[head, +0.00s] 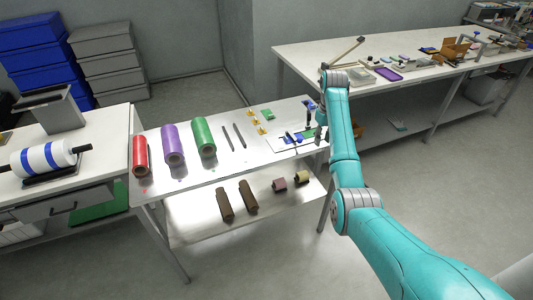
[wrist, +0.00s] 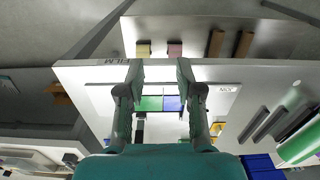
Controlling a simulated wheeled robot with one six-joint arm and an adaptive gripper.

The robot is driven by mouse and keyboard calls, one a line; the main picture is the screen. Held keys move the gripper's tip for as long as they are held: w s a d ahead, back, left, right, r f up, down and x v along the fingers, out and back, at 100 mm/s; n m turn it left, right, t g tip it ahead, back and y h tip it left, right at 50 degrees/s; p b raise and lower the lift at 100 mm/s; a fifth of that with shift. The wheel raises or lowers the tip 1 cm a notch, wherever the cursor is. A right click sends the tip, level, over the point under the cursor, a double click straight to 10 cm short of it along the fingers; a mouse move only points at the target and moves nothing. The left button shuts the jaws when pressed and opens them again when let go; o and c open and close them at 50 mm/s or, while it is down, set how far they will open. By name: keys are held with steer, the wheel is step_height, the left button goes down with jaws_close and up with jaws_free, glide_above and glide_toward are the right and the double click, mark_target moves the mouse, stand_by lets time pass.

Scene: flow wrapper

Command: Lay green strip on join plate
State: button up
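The pale join plate (head: 283,147) lies near the right end of the small work table. In the wrist view the plate (wrist: 220,98) carries a JOIN label at right. A green strip (wrist: 152,103) and a blue strip (wrist: 173,103) show side by side between my fingers, their edges appearing to meet. I cannot tell exactly how high the green strip sits relative to the plate. My gripper (wrist: 159,70) is open, with a wide gap between its fingertips, and points down over the plate. In the head view my arm partly hides this area.
Brown and coloured cores lie on the lower shelf (head: 200,219).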

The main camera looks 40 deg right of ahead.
steer(key=w+a+f, duration=0.1)
steer(key=w+a, duration=0.1)
steer(key=a, duration=0.4)
steer(key=w+a, duration=0.3)
steer(key=a, duration=0.4)
steer(key=w+a+f+n, duration=0.1)
steer(key=w+a, duration=0.2)
steer(key=a, duration=0.4)
steer(key=shift+f, duration=0.35)
steer(key=shift+s, duration=0.1)
